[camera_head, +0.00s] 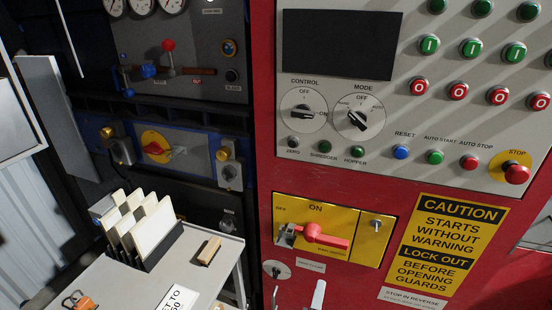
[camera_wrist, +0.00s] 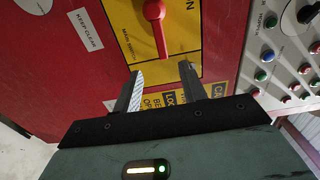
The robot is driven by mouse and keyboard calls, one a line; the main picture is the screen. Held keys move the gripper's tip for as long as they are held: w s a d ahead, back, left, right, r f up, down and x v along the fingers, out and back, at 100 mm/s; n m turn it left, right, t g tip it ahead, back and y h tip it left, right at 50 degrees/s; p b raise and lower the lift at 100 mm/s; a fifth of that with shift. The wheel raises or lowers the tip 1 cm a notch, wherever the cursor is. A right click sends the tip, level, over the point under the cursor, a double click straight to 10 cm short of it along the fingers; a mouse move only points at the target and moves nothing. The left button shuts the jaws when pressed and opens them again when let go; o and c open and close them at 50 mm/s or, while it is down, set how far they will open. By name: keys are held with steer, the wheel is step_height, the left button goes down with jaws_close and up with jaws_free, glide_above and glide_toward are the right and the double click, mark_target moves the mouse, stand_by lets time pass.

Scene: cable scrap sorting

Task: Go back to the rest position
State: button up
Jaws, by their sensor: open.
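My gripper (camera_wrist: 160,68) shows in the wrist view with its two grey fingers apart and nothing between them. It faces the yellow main switch panel (camera_wrist: 122,22) on the red cabinet. The red switch handle (camera_wrist: 154,12) is beyond the fingertips, and I see no contact. In the head view the same red handle (camera_head: 325,238) lies nearly level, below the word ON. Two pale upright tips at the bottom edge of the head view, below that panel, look like my fingers. The rest of my arm is hidden there.
The red cabinet (camera_head: 264,150) carries a control panel (camera_head: 340,90) with knobs and buttons. At lower left, a grey table (camera_head: 190,275) holds upright boards (camera_head: 155,228) and a small wooden block (camera_head: 209,250). A dark gauge panel (camera_head: 190,20) stands behind.

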steer(key=s+d+r+m+g+h+b, duration=0.15)
steer(key=s+r+m+g, duration=0.25)
steer(key=m+g, duration=0.45)
steer(key=s+d+r+m+g+h, duration=0.1)
steer(key=s+d+r+m+g, duration=0.4)
steer(key=m, duration=0.7)
steer(key=s+a+r+m+g+y, duration=0.1)
steer(key=r+m+y, duration=0.4)
steer(key=m, duration=0.5)
steer(key=s+a+r+m+g+y+b, duration=0.1)
steer(key=s+a+r+m+g+y, duration=0.1)
steer(key=r+m, duration=0.6)
steer(key=s+a+m+y, duration=0.1)
steer(key=a+m+y, duration=0.1)
steer(key=m+y, duration=0.1)
steer(key=shift+s+a, duration=0.15)
